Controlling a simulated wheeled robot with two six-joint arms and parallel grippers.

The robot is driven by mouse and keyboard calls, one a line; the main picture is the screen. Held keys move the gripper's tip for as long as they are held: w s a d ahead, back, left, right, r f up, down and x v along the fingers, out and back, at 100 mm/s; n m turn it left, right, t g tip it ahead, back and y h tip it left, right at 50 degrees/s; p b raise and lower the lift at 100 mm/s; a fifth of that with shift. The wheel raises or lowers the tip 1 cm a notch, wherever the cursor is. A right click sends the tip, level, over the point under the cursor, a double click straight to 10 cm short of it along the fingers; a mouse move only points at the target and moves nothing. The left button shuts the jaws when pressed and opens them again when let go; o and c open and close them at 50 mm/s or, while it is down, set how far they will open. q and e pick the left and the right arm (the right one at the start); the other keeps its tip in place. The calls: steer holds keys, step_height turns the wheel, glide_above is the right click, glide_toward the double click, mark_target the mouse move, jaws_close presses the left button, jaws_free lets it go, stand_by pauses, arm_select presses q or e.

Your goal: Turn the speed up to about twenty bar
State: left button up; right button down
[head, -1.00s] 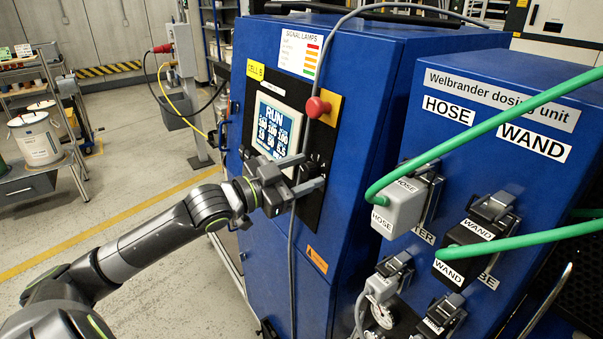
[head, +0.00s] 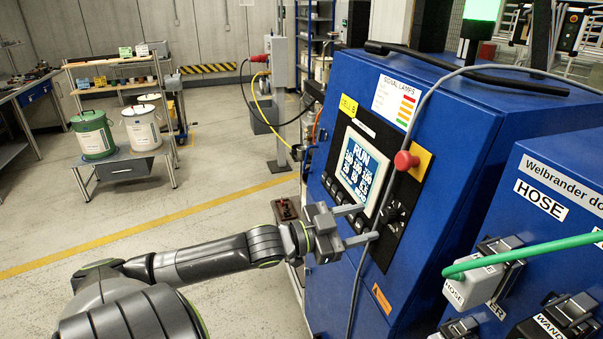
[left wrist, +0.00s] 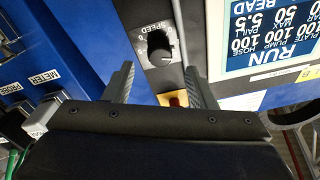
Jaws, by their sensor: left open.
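The black SPEED knob (left wrist: 160,50) shows in the left wrist view on a dark panel strip, near and between my left gripper's (left wrist: 160,70) two fingertips. No contact with it can be made out, and its exact setting is too small to read. In the head view my left gripper (head: 368,222) is open at the blue cabinet's panel, below the display (head: 360,172). That display reads RUN with rows of numbers; it also shows in the left wrist view (left wrist: 268,40). My right gripper is in neither view.
A red push button (head: 405,160) on a yellow plate sits up and right of the gripper. A grey cable (head: 357,285) hangs down the cabinet front. The blue dosing unit (head: 540,170) with a green hose (head: 540,250) stands at right. Open floor (head: 220,180) lies at left.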

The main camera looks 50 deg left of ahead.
arm_select(q)
steer(key=p+v, duration=0.7)
steer(key=v, duration=0.5)
steer(key=shift+p, duration=0.3)
steer(key=shift+s, duration=0.1)
